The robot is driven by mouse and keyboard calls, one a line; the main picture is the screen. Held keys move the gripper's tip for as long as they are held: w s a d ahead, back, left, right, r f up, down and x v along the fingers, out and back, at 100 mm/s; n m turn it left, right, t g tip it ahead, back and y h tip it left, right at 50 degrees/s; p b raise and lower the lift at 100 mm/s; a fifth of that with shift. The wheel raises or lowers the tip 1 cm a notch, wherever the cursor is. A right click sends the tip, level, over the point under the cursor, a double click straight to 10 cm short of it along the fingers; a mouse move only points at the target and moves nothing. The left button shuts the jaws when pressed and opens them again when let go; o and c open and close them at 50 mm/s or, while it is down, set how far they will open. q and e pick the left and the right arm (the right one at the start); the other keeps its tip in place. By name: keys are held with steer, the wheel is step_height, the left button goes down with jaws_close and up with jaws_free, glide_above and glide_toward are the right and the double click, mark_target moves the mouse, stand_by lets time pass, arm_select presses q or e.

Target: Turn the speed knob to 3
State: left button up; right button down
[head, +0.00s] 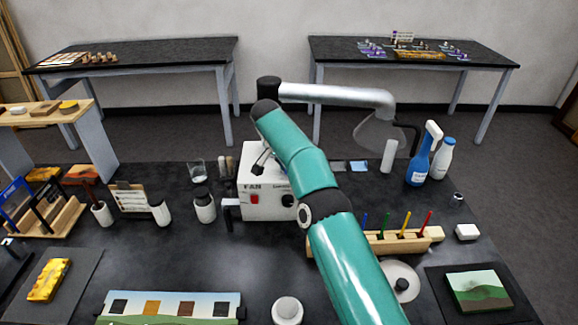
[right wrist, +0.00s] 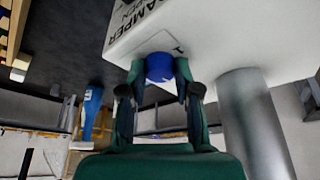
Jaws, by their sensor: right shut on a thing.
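The white fan box (head: 262,180) stands mid-bench in the head view, with "FAN" lettering and a red switch (head: 254,199). A dark round knob (head: 288,200) is on its front, close beside my right arm. The small print above it is too small to read. In the right wrist view the white box (right wrist: 215,30) carries "DAMPER" lettering, and a "1" mark is near the fingers. My right gripper (right wrist: 160,78) is shut on a blue knob (right wrist: 159,66) at the box there. My arm largely hides this contact in the head view. My left gripper is out of view.
A silver duct (head: 335,94) runs right above the bench. A wooden pen rack (head: 380,243) is right of my arm, with a blue spray bottle (head: 418,165) behind it. A silver cylinder (right wrist: 252,125) is close beside the gripper.

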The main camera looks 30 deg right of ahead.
steer(key=shift+m, duration=0.3)
stand_by(0.4)
steer(key=c, duration=0.8)
jaws_free()
steer(key=shift+c, duration=0.2)
steer(key=shift+a+r, duration=0.2)
steer(key=shift+r, duration=0.2)
steer(key=shift+s+a+r, duration=0.15)
steer(key=shift+a, duration=0.35)
steer(key=s+a, duration=0.3)
steer(key=a, duration=0.7)
steer(key=shift+s+a, duration=0.2)
steer(key=shift+a, duration=0.05)
